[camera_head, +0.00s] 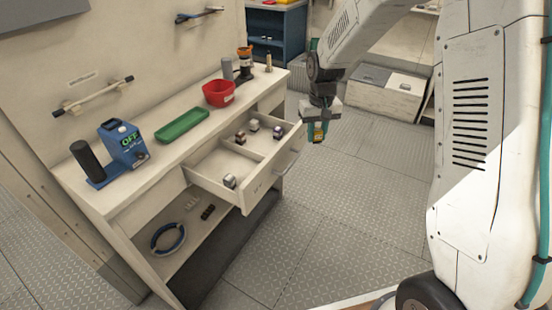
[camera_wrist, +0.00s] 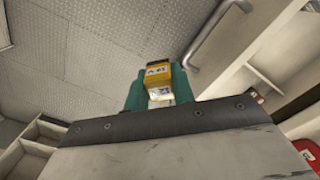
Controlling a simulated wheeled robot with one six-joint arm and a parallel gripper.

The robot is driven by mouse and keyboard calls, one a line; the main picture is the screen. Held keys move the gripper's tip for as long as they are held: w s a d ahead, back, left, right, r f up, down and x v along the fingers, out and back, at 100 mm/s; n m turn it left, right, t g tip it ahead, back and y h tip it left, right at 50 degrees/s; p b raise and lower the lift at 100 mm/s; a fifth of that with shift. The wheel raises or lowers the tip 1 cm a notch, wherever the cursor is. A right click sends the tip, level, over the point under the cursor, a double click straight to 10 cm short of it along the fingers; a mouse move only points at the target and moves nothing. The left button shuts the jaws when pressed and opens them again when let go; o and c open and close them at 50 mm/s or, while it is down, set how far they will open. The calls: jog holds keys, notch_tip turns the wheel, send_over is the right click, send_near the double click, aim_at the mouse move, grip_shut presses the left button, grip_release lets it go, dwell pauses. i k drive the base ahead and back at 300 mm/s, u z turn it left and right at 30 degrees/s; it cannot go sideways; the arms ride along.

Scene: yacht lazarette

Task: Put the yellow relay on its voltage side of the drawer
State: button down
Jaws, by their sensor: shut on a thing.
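The yellow relay (camera_wrist: 158,73) is held between the teal fingers of my gripper (camera_wrist: 150,90) in the wrist view. Small dark marks show on its label, too small to read surely. In the head view my gripper (camera_head: 317,130) hangs over the floor, to the right of the open drawer and apart from it, with the yellow relay showing at its tip. The drawer (camera_head: 206,180) is pulled out of the bench and split by a divider. Several small relays (camera_head: 253,125) stand in its far part, and one relay (camera_head: 229,181) stands in the near part.
The drawer front has a handle (camera_head: 290,163). On the bench top are a green tray (camera_head: 183,125), a red bin (camera_head: 218,93) and a blue device (camera_head: 123,143) reading OFF. A lower shelf holds a coiled ring (camera_head: 168,239). The floor right of the drawer is clear.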

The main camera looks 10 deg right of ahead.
aim_at(229, 172)
jog(key=z, duration=0.6)
jog(key=i, duration=0.9)
jog(key=u, duration=1.05)
